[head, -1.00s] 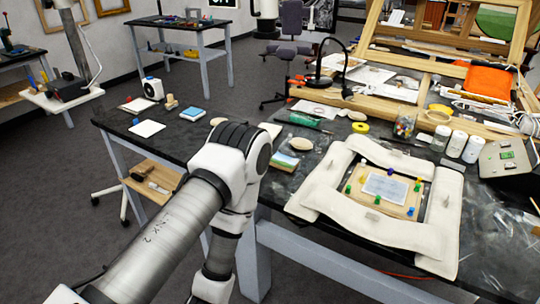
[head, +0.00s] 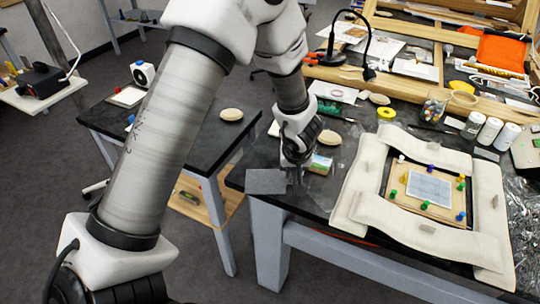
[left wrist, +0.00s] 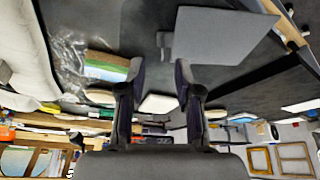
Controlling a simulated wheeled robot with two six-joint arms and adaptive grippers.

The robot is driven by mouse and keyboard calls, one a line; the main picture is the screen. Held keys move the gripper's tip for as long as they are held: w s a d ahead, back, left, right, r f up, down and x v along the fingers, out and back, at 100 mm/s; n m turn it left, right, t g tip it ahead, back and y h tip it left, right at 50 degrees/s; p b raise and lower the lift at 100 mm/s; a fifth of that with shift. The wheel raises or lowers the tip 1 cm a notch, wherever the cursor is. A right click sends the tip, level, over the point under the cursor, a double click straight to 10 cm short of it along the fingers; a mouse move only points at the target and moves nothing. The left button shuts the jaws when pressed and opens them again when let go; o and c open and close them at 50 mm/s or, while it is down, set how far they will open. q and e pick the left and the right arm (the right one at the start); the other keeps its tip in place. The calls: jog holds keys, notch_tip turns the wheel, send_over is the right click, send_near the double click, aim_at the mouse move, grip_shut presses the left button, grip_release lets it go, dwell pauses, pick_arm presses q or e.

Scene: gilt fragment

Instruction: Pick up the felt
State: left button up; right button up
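The felt appears to be the flat grey square (head: 266,181) lying near the front left corner of the dark table; it also shows in the left wrist view (left wrist: 225,35). A small grey tab or clip sits at its edge in the left wrist view. My left gripper (head: 295,172) is low over the table, just right of the felt. In the left wrist view my left gripper (left wrist: 160,72) is open, its fingers apart on either side of the tab's line, with nothing held. Contact with the tab cannot be told. My right gripper is not in view.
Long off-white pads (head: 365,190) surround a wooden board (head: 398,189) with coloured pegs. White jars (head: 488,131) and a black lamp (head: 368,45) stand behind.

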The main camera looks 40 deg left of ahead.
aim_at(289, 180)
pick_arm(q)
jog(key=x, duration=0.1)
jog(key=b+x, duration=0.1)
jog(key=x, duration=0.2)
jog(key=shift+a+f, duration=0.15)
jog(key=shift+a, duration=0.2)
jog(key=shift+d, duration=0.15)
grip_shut()
